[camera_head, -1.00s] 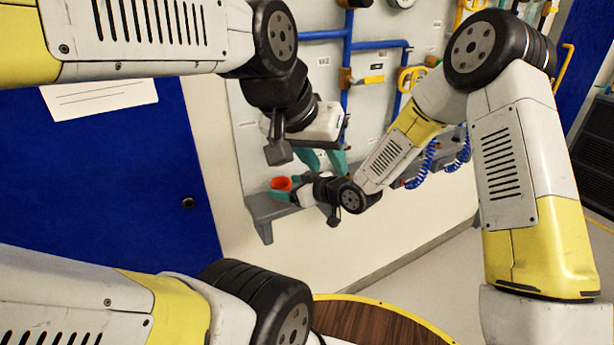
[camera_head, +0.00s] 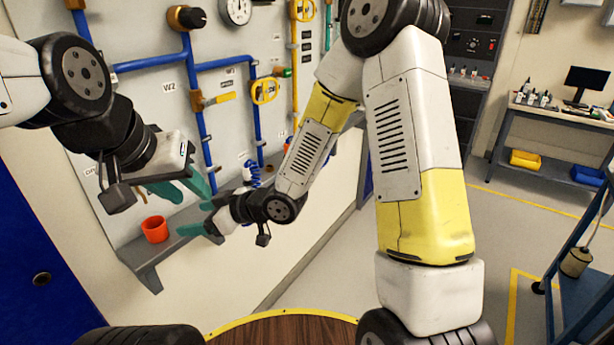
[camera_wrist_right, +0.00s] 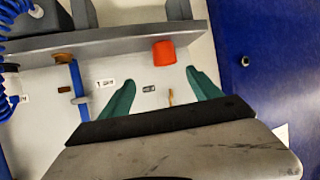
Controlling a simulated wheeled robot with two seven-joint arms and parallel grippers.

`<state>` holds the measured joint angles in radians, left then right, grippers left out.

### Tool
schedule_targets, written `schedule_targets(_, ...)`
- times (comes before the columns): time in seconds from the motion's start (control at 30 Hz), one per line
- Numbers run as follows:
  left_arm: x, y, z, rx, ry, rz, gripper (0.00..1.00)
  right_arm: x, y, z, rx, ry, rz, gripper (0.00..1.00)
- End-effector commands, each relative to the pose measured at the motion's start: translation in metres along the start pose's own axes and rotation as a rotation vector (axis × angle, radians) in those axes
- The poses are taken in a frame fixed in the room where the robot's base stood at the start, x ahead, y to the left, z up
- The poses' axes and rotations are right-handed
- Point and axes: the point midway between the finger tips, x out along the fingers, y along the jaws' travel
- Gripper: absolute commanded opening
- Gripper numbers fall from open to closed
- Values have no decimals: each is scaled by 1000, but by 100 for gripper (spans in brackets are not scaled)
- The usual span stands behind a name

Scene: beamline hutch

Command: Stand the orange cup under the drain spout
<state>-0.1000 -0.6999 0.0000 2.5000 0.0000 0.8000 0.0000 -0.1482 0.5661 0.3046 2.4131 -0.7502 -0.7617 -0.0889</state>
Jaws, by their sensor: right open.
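The orange cup (camera_head: 155,229) stands upright on a grey wall shelf (camera_head: 145,262); it also shows in the right wrist view (camera_wrist_right: 163,53). My right gripper (camera_head: 192,217) is open and empty, its teal fingers pointing at the cup from the right with a small gap. In the right wrist view the cup lies beyond and between the spread fingertips (camera_wrist_right: 160,88). My left gripper (camera_head: 192,192) is above the shelf, up and right of the cup, with its fingers apart and empty. A blue pipe with a brass-coloured end (camera_wrist_right: 64,57) may be the drain spout; its end is hidden in the head view.
A coiled blue hose (camera_head: 251,172) hangs behind my right arm. A blue cart (camera_head: 590,255) stands at the far right. Floor between is clear.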

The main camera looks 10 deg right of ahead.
Motion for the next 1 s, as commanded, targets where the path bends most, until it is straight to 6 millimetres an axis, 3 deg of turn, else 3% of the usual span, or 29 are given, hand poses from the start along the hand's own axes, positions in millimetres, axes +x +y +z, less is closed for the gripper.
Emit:
schedule_targets(0.17, 0, 0, 0, 0, 0, 0, 36, -51, 56, -7, -3, -144, 188, 73)
schedule_targets(0.3, 0, 0, 0, 0, 0, 0, 36, -131, 102, -12, 76, -296, 402, 73)
schedule_targets(0.43, 0, 0, 0, 0, 0, 0, 36, -213, 116, -16, 213, -395, 573, 73)
schedule_targets(0.57, 0, 0, 0, 0, 0, 0, 36, -290, 102, -17, 393, -451, 693, 73)
schedule_targets(0.7, 0, 0, 0, 0, 0, 0, 36, -352, 63, -16, 597, -466, 750, 73)
schedule_targets(0.83, 0, 0, 0, 0, 0, 0, 36, -384, 24, -14, 740, -461, 744, 73)
schedule_targets(1.0, 0, 0, 0, 0, 0, 0, 36, -399, -4, -13, 830, -456, 720, 73)
